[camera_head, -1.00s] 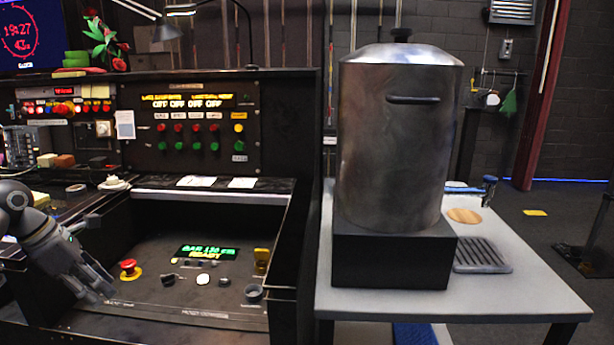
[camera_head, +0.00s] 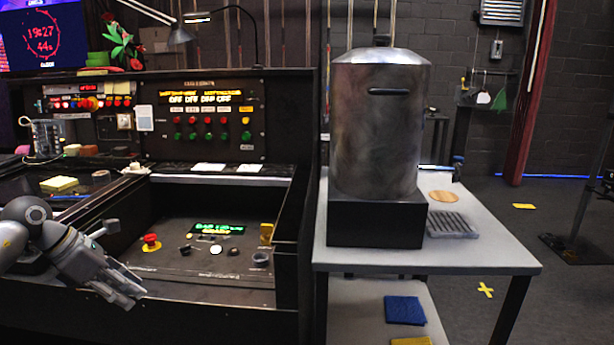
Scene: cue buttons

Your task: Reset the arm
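My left gripper (camera_head: 126,288) comes in from the lower left, in front of the black console's front edge. Its grey fingers point down and to the right. It holds nothing that I can see, and the gap between its fingers is too small to judge. The control panel (camera_head: 215,262) in the console's recess carries a red button (camera_head: 151,239) on a yellow base, several small knobs and a green-lit display (camera_head: 218,229). The gripper is apart from the red button. My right gripper is not in view.
A white table (camera_head: 480,262) at the right holds a steel tank (camera_head: 378,135) on a black base, a round wooden disc (camera_head: 444,196) and a ribbed grey tray (camera_head: 452,226). A blue cloth (camera_head: 405,310) lies on its lower shelf. Floor at the right is mostly open.

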